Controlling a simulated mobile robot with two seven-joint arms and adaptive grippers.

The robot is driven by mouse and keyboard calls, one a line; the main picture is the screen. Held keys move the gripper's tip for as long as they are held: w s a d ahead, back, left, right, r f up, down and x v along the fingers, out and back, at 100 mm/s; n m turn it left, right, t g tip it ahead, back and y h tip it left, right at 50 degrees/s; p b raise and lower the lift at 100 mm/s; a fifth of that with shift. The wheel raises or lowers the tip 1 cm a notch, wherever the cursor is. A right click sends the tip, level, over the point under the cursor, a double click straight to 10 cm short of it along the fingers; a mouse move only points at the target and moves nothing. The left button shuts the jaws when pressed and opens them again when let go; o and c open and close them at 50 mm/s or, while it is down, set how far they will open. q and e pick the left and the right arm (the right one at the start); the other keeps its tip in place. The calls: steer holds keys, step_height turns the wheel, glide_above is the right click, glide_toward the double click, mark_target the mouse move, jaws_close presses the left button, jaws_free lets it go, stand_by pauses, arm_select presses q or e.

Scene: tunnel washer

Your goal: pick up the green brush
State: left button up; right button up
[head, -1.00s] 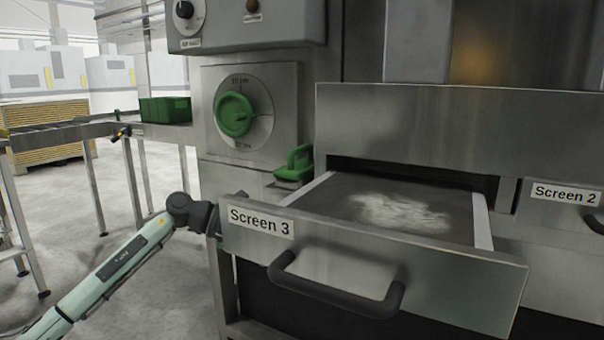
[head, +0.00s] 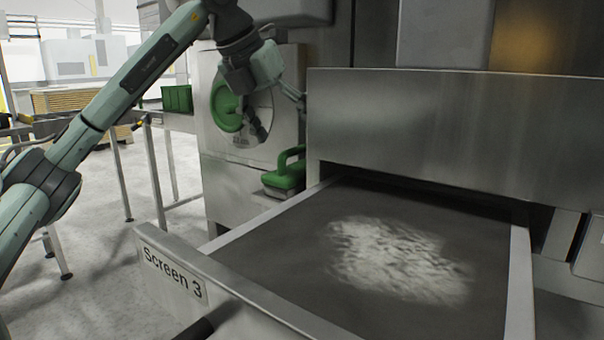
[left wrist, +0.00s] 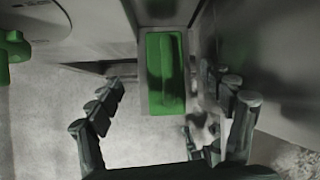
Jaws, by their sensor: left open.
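The green brush (head: 286,172), with a raised handle, rests on a small ledge at the front of the machine, left of the open drawer. In the left wrist view the brush (left wrist: 166,75) shows from above, its long green back lying ahead of and between the spread fingers. My left gripper (head: 278,114) is open and empty, pointing down above the brush and apart from it. In the left wrist view its fingers (left wrist: 172,92) are wide apart. My right gripper is in neither current view.
The Screen 3 drawer (head: 250,246) stands pulled out, with a pale patch on its dark screen. A green crate (head: 176,98) sits at the back left. Open floor lies left.

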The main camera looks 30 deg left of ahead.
mark_target(303, 165)
arm_select(q)
steer(key=x, duration=0.3)
steer(key=shift+d, duration=0.1)
steer(key=shift+d+x, duration=0.15)
steer(key=shift+x, duration=1.25)
steer(key=shift+d+x, duration=0.15)
steer(key=shift+x, duration=1.2)
steer(key=shift+s, duration=0.2)
steer(key=c, duration=1.5)
steer(key=shift+r, duration=0.3)
steer(key=shift+c, duration=0.8)
steer(key=r, duration=0.2)
steer(key=a+r, duration=0.1)
steer(key=r, duration=0.1)
steer(key=shift+s, duration=0.2)
steer(key=s+a+r, duration=0.5)
steer(key=a+r, duration=0.1)
steer(key=a, duration=0.3)
steer(key=shift+s+r, duration=0.15)
steer(key=shift+s, duration=0.1)
